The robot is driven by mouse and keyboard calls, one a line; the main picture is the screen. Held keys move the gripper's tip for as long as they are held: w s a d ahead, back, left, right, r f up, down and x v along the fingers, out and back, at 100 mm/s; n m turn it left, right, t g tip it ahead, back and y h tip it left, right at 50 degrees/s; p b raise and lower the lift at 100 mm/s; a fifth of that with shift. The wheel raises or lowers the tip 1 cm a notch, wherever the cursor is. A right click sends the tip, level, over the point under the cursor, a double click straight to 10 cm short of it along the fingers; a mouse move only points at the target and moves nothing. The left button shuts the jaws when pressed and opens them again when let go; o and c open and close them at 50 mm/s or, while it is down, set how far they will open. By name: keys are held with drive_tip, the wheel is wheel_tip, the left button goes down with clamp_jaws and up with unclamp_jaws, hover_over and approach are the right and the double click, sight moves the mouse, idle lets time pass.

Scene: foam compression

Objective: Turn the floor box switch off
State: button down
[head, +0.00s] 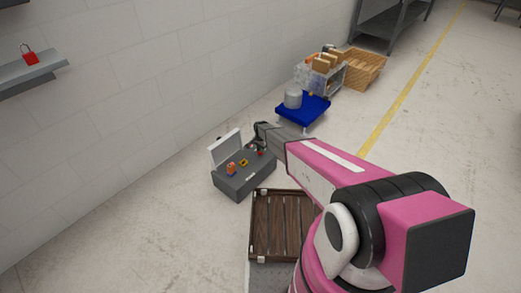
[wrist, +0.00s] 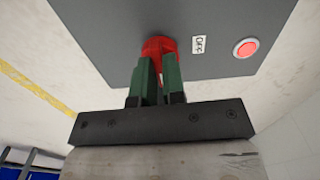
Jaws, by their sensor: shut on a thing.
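The grey floor box (head: 243,182) stands on the floor near the wall with its pale lid (head: 226,148) raised. Its grey face (wrist: 205,38) fills the upper wrist view. My gripper (wrist: 157,72) has its two green fingers closed around a red switch knob (wrist: 158,45) on that face. The fingers hide part of the knob, so its exact setting cannot be told. A small white label (wrist: 198,45) beside it seems to read OFF. A round red button (wrist: 246,48) with a pale rim sits to the right. In the head view my gripper (head: 260,152) is over the box's far right end.
An orange-red control (head: 231,169) and a yellow one (head: 243,162) sit on the box top. A wooden crate (head: 252,225) stands close in front. A blue cart (head: 303,110) with a grey canister (head: 293,98) is behind. Open floor lies right.

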drive_tip(key=n, duration=0.8)
drive_tip(key=shift+n, duration=0.3)
drive_tip(key=n, duration=0.4)
drive_tip(key=shift+n, duration=0.3)
drive_tip(key=n, duration=0.4)
drive_tip(key=shift+r+n, duration=0.1)
drive_tip(key=shift+n, duration=0.2)
drive_tip(key=c, duration=1.2)
unclamp_jaws()
drive_tip(key=shift+r, duration=0.1)
